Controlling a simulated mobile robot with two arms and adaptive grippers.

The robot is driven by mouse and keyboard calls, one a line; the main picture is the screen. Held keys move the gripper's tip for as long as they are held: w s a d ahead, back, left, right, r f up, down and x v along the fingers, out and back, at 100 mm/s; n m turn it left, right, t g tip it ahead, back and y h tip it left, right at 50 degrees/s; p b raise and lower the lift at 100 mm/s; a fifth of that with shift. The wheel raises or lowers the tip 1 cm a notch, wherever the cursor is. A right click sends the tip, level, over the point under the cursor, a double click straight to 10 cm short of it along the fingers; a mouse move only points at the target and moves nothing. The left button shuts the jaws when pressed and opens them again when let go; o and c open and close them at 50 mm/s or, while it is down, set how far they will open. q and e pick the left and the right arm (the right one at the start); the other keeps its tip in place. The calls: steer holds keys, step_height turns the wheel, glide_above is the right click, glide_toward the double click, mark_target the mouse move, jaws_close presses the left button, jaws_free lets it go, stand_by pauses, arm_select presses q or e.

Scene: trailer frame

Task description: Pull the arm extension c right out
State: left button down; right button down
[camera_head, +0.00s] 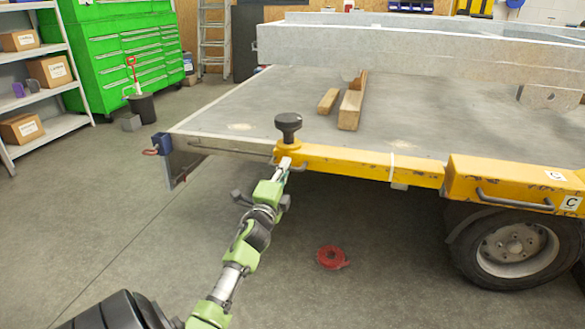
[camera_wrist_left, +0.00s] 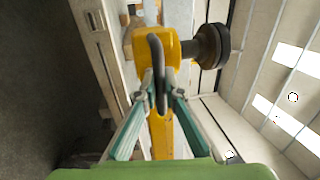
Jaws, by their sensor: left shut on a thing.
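The yellow arm extension (camera_head: 345,163) runs along the trailer's side edge from a yellow fender box (camera_head: 500,180) marked "C". A black knob (camera_head: 288,124) stands on its left end, and this knob also shows in the left wrist view (camera_wrist_left: 212,46). My left gripper (camera_head: 286,167) is at the left end of the extension, below the knob. In the left wrist view its green-grey fingers (camera_wrist_left: 162,88) are shut on the dark loop handle (camera_wrist_left: 157,55) of the yellow bar. My right gripper is in neither view.
The wheel (camera_head: 513,246) sits under the fender. A red round object (camera_head: 332,257) lies on the floor below the extension. Wooden blocks (camera_head: 351,105) lie on the trailer bed. Open floor lies left of the trailer, before the shelves (camera_head: 45,75) and green cabinet (camera_head: 125,50).

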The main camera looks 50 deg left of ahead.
arm_select(q)
steer(key=shift+s+a, duration=0.15)
steer(key=shift+a, duration=0.1)
steer(key=c, duration=2.3)
jaws_free()
steer(key=shift+o, duration=0.7)
steer(key=shift+s+a, duration=0.15)
steer(key=v, duration=1.2)
steer(key=shift+f, duration=0.1)
